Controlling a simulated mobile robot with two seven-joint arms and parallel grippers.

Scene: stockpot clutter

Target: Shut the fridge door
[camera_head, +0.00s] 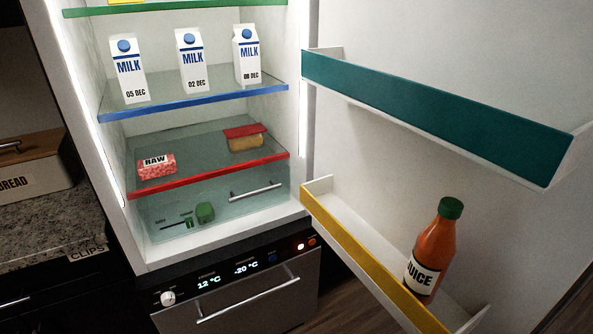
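The fridge (122,130) stands open at the centre, its lit inside in full view. Its door (400,150) is swung wide open to the right and shows its inner face. The door carries a teal-fronted shelf (430,112) and, below it, a yellow-fronted shelf (362,262). An orange juice bottle (437,245) with a green cap stands in the yellow shelf, leaning in the picture. Neither of my grippers is in view. The door's outer face and handle are hidden.
Milk cartons (193,62) stand on the blue-edged shelf. A raw meat pack (157,167) and a red-lidded box (246,138) sit on the red-edged shelf. A drawer with a handle (250,300) is below. A bread box (35,170) stands on the left counter (40,225).

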